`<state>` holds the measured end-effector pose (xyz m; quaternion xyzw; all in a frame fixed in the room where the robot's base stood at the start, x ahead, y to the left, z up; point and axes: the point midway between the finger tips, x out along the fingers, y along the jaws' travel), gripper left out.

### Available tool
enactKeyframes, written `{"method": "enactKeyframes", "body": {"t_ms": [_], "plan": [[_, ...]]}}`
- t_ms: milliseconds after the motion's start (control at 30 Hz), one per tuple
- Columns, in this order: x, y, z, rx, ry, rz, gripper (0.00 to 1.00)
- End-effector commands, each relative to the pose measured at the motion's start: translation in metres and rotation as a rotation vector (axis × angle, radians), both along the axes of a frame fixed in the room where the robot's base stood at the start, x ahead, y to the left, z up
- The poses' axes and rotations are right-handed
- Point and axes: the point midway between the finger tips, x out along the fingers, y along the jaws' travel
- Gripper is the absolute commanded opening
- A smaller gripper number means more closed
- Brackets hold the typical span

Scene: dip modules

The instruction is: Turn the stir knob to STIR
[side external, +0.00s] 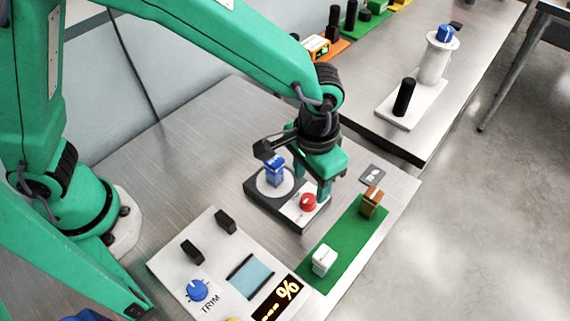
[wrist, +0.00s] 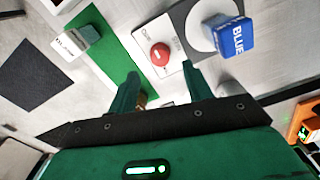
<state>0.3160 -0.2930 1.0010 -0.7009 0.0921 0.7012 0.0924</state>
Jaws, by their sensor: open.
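The stir knob (side external: 308,202) is a round red knob on a white label plate, on the front part of a dark stirrer base (side external: 262,204). It shows with a small pale mark in the wrist view (wrist: 159,54). My gripper (wrist: 160,73) is open and points down close above the knob. The knob lies just beyond and between the fingertips, and I cannot see contact.
A green strip (side external: 340,245) beside the stirrer bears a white block (side external: 323,260) and a brown block (side external: 371,202). A control panel marked TRIM (side external: 225,262) with a blue knob sits in front. A second bench (side external: 430,140) holds a stand with a blue cap.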

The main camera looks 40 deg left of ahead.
Motion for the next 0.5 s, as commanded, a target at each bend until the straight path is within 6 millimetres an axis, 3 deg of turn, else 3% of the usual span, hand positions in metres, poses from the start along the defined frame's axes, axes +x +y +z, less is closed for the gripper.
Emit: {"method": "enactKeyframes", "body": {"t_ms": [300, 500], "plan": [[0.000, 0.001, -0.039, 0.001, 0.002, 0.000, 0.50], [0.000, 0.000, -0.053, 0.000, 0.000, 0.000, 0.50]]}}
